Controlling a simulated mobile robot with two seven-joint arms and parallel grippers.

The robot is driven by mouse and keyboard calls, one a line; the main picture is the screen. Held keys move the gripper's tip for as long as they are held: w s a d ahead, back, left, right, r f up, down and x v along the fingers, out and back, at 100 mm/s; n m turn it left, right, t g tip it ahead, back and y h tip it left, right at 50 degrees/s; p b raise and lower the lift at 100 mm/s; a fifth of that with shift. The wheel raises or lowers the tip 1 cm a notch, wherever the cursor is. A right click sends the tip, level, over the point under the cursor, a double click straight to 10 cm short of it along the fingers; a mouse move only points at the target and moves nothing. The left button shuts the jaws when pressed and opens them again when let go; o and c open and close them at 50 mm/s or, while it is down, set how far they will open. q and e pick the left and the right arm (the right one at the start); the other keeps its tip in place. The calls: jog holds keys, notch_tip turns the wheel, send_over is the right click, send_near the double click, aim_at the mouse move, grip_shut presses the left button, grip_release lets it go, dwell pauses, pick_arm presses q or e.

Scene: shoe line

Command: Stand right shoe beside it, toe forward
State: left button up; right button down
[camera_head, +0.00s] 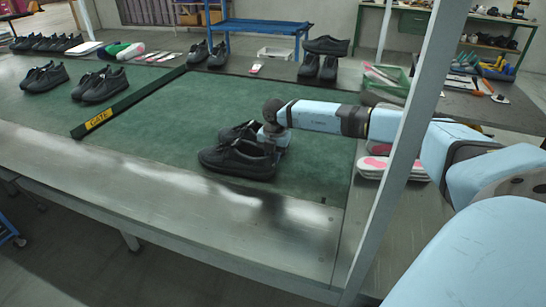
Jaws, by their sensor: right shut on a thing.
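A pair of black shoes stands side by side on the green mat (170,140), toes toward the left. The near shoe (232,162) shows whole from its side. The far shoe (236,132) is partly hidden behind the near one and my gripper. My right gripper (274,143) comes in from the right, at the heel end of the pair, and is shut on a shoe. It looks like the near shoe's heel, but the fingertips are partly hidden. Whether the held shoe touches the mat is hard to tell. My left gripper is out of view.
A dark bar with a yellow label (98,120) crosses the mat at left, with more black shoes (100,84) beyond it. Pink-and-white insoles (378,167) lie right of the mat. A grey post (408,130) stands before my right arm. The mat left of the pair is clear.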

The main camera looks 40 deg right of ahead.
jog(key=c, duration=1.1)
grip_release()
jog(key=shift+f, duration=0.1)
jog(key=r, duration=0.8)
jog(key=r+p, duration=0.1)
jog(key=r, duration=0.3)
jog(key=shift+s+d+r, duration=0.1)
jog(key=shift+s+r, duration=0.1)
jog(key=shift+s, duration=0.05)
jog(key=shift+f, duration=0.1)
